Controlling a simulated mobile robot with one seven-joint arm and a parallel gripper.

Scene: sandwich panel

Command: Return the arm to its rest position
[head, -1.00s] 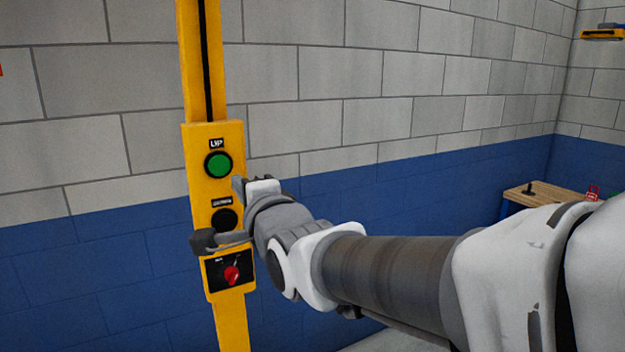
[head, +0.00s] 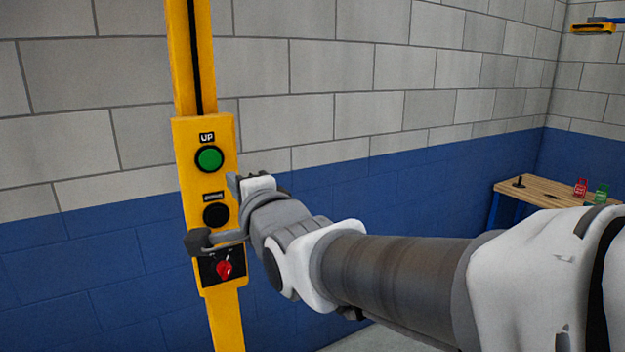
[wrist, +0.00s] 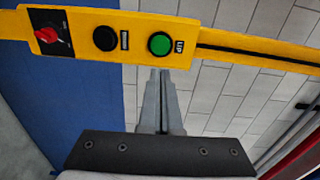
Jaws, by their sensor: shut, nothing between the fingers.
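My gripper (wrist: 162,80) is shut and empty in the wrist view, its fingertips just below the green UP button (wrist: 160,44) in that picture. In the head view my arm reaches in from the right, and the gripper end is in front of the yellow control panel (head: 185,190). The panel carries the green UP button (head: 209,159), a black button (head: 216,215) and a red knob (head: 224,270). The panel also shows in the wrist view (wrist: 205,25), with the black button (wrist: 105,38) and red knob (wrist: 48,36). I cannot tell whether the fingertips touch the panel.
A wooden table (head: 545,191) with red and green items stands at the right, partly behind my arm. A grey and blue block wall (head: 330,80) lies behind the panel. A yellow item (head: 592,28) is high at the upper right.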

